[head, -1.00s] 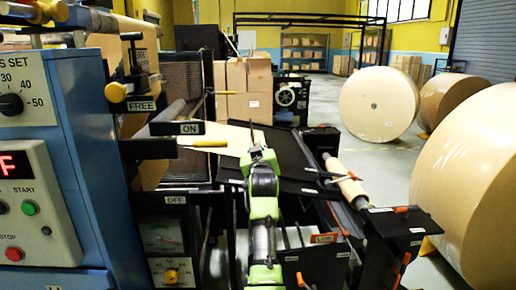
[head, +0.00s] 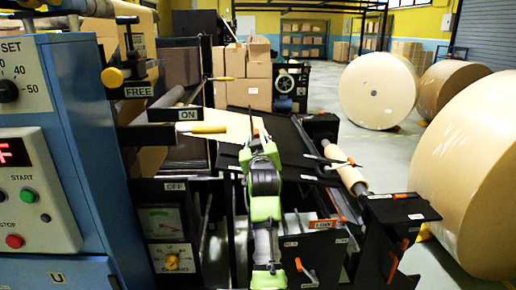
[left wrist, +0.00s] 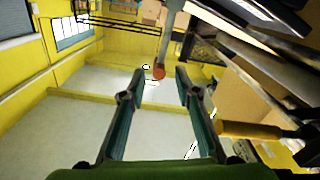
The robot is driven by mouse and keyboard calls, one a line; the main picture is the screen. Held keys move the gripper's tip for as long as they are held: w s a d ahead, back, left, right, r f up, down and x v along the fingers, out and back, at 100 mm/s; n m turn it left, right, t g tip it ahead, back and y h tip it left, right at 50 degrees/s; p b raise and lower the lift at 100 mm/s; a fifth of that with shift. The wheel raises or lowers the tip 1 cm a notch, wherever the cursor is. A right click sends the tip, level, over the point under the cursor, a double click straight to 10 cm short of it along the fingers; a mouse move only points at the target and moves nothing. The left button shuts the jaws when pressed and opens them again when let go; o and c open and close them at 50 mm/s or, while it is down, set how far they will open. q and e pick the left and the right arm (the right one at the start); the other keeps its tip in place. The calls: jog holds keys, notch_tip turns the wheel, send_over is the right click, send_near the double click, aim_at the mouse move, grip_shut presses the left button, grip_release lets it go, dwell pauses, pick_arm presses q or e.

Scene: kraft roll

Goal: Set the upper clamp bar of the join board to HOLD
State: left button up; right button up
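Black slanted boards (head: 285,140) stand beyond my left arm, with a pale paper web (head: 235,124) beside them; I cannot tell for sure which part is the join board's upper clamp bar, and no HOLD mark is readable. My left gripper (head: 261,134) is in front of these boards, seen from behind, its fingers partly hidden by its green body. In the left wrist view the left gripper (left wrist: 154,85) is open and empty. A grey rod with an orange-red knob (left wrist: 159,72) shows between and beyond the fingertips, apart from them. My right gripper is not in view.
A yellow handle (head: 209,129) lies left of the gripper, near the ON label (head: 188,114). Orange-handled levers (head: 304,268) and black housings stand at right. The blue control cabinet (head: 75,150) is at left. Large paper rolls (head: 380,92) stand at right on open floor.

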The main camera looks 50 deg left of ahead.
pick_arm(q)
jog(key=v, duration=0.7)
dwell(0.4)
